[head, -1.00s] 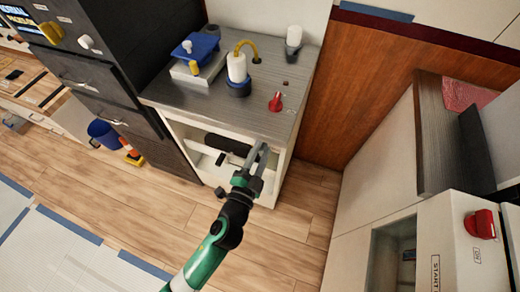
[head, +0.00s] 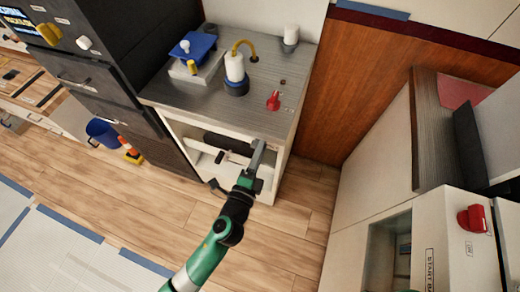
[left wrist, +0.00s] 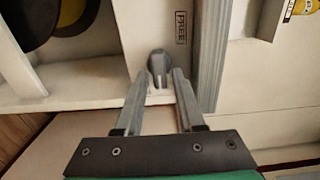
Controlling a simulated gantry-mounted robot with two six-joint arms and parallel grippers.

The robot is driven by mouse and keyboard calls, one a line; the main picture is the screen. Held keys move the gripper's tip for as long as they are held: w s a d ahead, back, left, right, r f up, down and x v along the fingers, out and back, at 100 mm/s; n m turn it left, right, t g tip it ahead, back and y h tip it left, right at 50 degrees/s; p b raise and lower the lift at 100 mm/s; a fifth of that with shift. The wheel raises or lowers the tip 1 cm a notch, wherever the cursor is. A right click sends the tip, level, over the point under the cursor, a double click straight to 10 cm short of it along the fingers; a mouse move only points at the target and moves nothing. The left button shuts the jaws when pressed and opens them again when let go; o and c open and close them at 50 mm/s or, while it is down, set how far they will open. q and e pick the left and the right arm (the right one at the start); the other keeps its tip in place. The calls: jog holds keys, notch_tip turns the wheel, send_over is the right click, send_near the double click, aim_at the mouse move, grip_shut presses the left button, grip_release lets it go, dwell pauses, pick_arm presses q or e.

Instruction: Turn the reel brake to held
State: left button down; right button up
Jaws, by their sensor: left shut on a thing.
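The reel brake looks to be a small grey knob (left wrist: 157,66) on a pale panel in the left wrist view. A label reading FREE (left wrist: 181,27) is just above and right of it. My left gripper (left wrist: 160,82) has its two fingers on either side of the knob and is shut on it. In the head view my left gripper (head: 259,148) is at the front of the white cabinet, below the countertop's front edge, and the knob is hidden there. The knob's exact pointing is hard to read. My right gripper is not in view.
A black and yellow round part (left wrist: 70,15) sits in the opening left of the knob. The grey countertop (head: 185,108) holds a white bottle (head: 234,66), a blue-topped device (head: 194,46) and a red knob (head: 273,100). Wooden floor (head: 290,235) lies clear in front.

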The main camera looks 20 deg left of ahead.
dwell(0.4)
pick_arm(q)
jog(key=c, duration=0.8)
grip_release()
jog(key=s, duration=1.1)
jog(key=shift+s+d, duration=0.3)
jog(key=shift+d, duration=0.05)
